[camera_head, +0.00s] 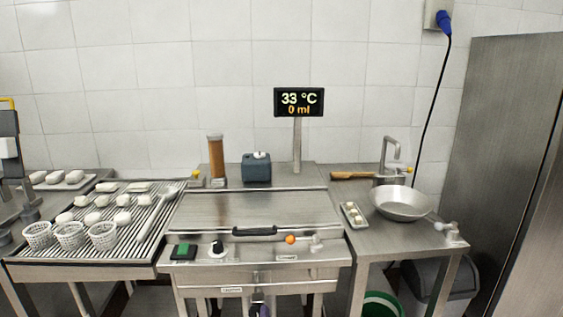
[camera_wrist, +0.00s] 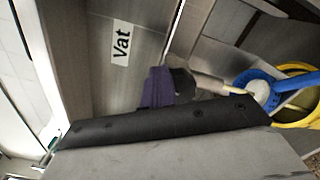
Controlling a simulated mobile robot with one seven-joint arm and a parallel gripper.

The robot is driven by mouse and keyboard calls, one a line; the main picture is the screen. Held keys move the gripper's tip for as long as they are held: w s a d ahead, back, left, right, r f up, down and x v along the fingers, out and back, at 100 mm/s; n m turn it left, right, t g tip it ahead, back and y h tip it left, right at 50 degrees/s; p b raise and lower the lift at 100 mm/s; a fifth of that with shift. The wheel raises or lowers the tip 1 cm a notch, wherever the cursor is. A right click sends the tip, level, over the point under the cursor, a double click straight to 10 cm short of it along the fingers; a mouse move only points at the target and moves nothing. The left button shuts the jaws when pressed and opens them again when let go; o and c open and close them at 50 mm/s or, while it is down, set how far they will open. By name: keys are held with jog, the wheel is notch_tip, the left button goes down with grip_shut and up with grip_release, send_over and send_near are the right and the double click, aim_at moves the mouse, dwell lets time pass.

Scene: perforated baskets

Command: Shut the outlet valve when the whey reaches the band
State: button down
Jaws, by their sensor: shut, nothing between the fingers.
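A purple lever (camera_wrist: 157,88) on a dark valve body (camera_wrist: 184,82) shows in the wrist view, below the panel labelled "Vat" (camera_wrist: 121,43). A metal pipe leads right from the valve toward a blue round piece (camera_wrist: 258,88) with a blue handle over a yellow container (camera_wrist: 300,112). The display (camera_head: 299,102) reads 33 °C and 0 ml. My gripper (camera_wrist: 165,124) crosses the lower wrist view, shut and empty, overlapping the lever's lower edge; contact is unclear. No whey level or band is distinguishable.
A slatted drain table (camera_head: 130,245) with white baskets (camera_head: 70,235) and white pieces stands left of the vat. A steel bowl (camera_head: 401,203) sits on the right table. A green bucket (camera_head: 381,304) stands below, with a tall steel cabinet (camera_head: 505,170) at right.

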jog(key=shift+d+f+p, duration=0.25)
jog(key=shift+f+p, duration=0.3)
jog(key=shift+p, duration=1.15)
jog(key=shift+d+f, duration=0.3)
jog(key=shift+f, duration=0.6)
jog(key=shift+d+r+p, duration=0.15)
jog(key=shift+d+p, duration=0.05)
jog(key=shift+p, duration=0.25)
jog(key=shift+d, duration=0.15)
jog(key=s, duration=0.6)
jog(key=shift+d, duration=0.4)
